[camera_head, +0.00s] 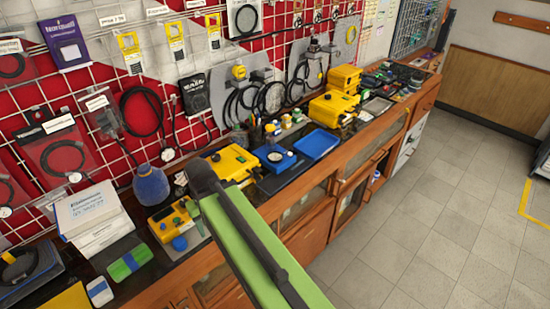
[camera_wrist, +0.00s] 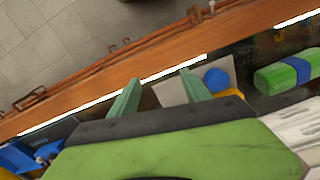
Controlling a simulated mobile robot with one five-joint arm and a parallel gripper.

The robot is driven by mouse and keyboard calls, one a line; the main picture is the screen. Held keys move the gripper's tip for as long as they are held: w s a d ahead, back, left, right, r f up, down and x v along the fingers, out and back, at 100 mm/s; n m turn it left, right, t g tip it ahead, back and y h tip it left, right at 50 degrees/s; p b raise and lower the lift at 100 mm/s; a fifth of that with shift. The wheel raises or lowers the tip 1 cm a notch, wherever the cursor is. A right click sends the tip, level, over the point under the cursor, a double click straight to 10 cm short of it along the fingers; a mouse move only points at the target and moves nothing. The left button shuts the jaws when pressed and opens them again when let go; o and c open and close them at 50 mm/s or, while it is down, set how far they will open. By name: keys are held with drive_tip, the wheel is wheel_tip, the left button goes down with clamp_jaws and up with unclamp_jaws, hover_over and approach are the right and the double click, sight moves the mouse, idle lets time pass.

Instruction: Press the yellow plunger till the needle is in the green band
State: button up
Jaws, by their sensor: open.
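My gripper (camera_wrist: 160,92) is open and empty in the wrist view, its two green fingers apart over the bench's wooden front edge. In the head view my green arm reaches over the bench and hides its own fingertips. A yellow device (camera_head: 163,222) with a round blue knob (camera_head: 180,243) sits just left of my arm. The knob also shows in the wrist view (camera_wrist: 216,79), right of the fingers and apart from them. A blue unit (camera_head: 267,152) with a small pale dial (camera_head: 275,156) stands beyond my arm. I cannot make out a yellow plunger, needle or green band.
A larger yellow box (camera_head: 232,161) stands behind my arm. A blue tray (camera_head: 317,144) lies right of the dial unit. A dark blue bottle (camera_head: 151,187) and a green-and-blue pack (camera_head: 130,263) are at left. The tiled floor (camera_head: 440,220) is clear.

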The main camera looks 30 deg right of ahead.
idle(0.3)
clamp_jaws()
idle(0.3)
idle(1.3)
